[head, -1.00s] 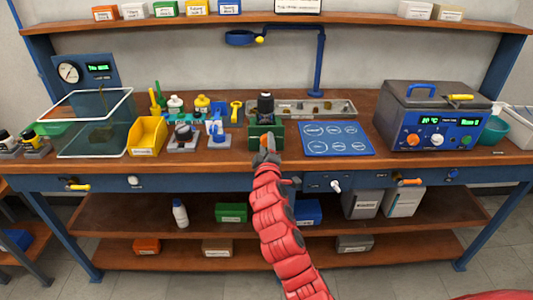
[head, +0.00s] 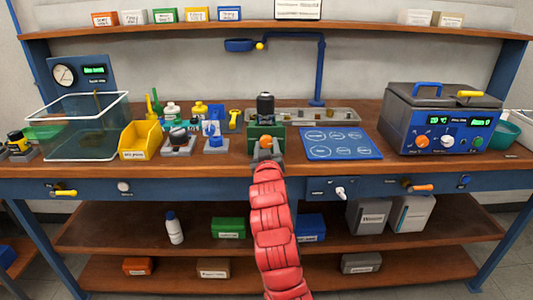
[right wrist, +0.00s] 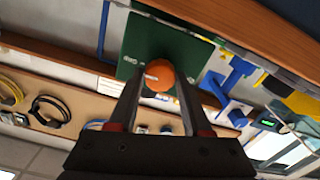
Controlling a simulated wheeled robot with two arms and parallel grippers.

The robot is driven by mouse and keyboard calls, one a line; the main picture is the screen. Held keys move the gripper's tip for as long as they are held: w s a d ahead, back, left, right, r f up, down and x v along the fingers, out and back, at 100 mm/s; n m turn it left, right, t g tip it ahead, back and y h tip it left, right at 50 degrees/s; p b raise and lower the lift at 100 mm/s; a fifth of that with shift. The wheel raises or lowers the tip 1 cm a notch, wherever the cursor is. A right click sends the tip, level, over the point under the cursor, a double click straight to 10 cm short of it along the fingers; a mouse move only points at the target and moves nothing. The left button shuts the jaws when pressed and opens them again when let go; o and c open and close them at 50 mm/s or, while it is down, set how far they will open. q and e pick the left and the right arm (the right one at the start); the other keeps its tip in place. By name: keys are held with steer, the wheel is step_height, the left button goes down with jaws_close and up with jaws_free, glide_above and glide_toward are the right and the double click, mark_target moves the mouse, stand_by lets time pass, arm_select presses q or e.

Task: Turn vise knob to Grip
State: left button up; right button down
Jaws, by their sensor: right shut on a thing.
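The green vise (head: 254,131) stands on the workbench near its front edge, with a black cylindrical part (head: 265,104) upright in it. In the right wrist view its green front plate (right wrist: 143,38) bears a round orange knob (right wrist: 160,72) with a white pointer mark. My left gripper is not in view.
A blue mat (head: 341,144) lies right of the vise, and a grey bath unit (head: 440,110) stands further right. A yellow bin (head: 139,140) and a clear tank (head: 82,135) stand left. A metal tray (head: 330,117) is behind.

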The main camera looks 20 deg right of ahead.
steer(key=shift+f+m, duration=0.2)
steer(key=shift+m, duration=0.2)
steer(key=shift+b, duration=0.3)
steer(key=shift+c, duration=1.7)
jaws_free()
steer(key=shift+r, duration=0.1)
steer(key=p+v, duration=1.2)
steer(key=v, duration=0.5)
steer(key=shift+s, duration=0.25)
steer(key=shift+a+r, duration=0.15)
steer(key=shift+r, duration=0.05)
